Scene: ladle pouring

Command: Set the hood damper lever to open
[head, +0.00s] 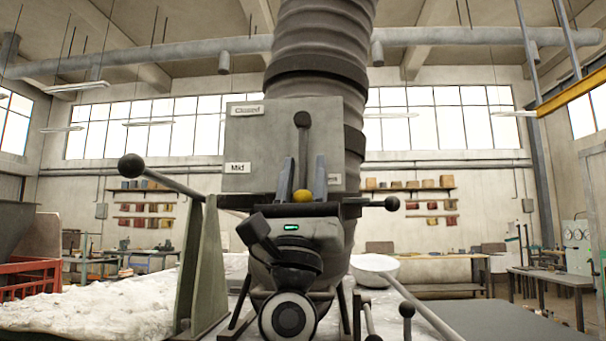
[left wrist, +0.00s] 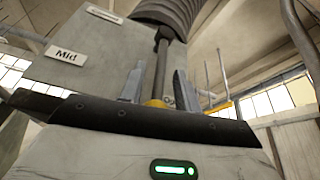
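The hood damper plate (head: 262,150) is grey, with a "Closed" label (head: 246,110) at upper left and a "Mid" label (head: 237,168) below it. A third label (head: 335,179) at lower right is mostly hidden by a finger. The dark damper lever (head: 302,145) hangs straight down from its pivot, between Mid and the third label, and ends in a yellow knob (head: 302,196). My left gripper (head: 304,178) has its fingers apart, one each side of the lever and knob. The left wrist view shows the lever (left wrist: 160,70) between the fingers too. My right gripper is not in view.
A ribbed duct (head: 318,50) rises behind the plate. A bar with a black ball (head: 132,167) and a green bracket (head: 197,265) stand to the left. A long-handled ladle (head: 375,264) is at lower right. A red crate (head: 28,278) is at far left.

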